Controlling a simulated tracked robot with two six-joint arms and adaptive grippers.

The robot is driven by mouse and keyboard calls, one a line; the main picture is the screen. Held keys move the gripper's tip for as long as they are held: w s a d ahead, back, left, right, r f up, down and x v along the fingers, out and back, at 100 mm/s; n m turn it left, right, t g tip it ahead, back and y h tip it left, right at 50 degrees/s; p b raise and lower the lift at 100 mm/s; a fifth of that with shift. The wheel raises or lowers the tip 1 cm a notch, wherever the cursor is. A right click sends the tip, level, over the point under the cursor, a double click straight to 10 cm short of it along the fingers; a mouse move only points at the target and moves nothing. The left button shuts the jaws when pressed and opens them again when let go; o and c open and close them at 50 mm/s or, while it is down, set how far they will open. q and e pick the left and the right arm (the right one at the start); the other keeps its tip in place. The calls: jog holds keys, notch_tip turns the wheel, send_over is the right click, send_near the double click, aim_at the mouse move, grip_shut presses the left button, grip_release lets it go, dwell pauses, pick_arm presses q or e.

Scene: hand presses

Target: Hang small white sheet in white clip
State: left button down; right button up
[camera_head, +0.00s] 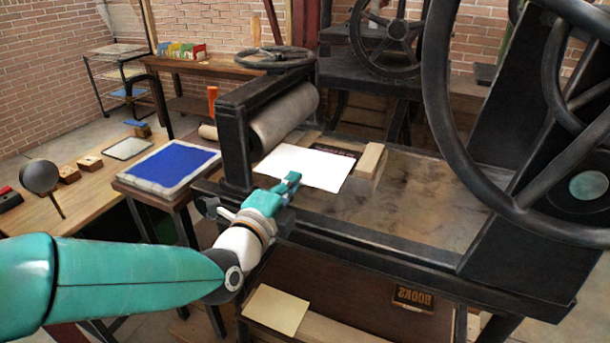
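A small white sheet (310,167) lies flat on the bed of the black hand press, just right of the roller. My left gripper (291,181) is over the front left edge of the sheet and hides a little of it. Its fingers look close together, but I cannot tell whether they are shut or touch the sheet. My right gripper is not in view. I cannot make out a white clip.
The press roller (284,116) stands behind the gripper, and a large black wheel (455,120) is at the right. A wooden block (370,160) lies beside the sheet. A blue slab (171,168) is at the left. A cream sheet (276,309) lies below the press.

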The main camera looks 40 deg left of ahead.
pick_arm(q)
jog(key=b+v, duration=0.4)
jog(key=v, duration=0.2)
jog(key=shift+a+b, duration=0.1)
jog(key=shift+b, duration=0.25)
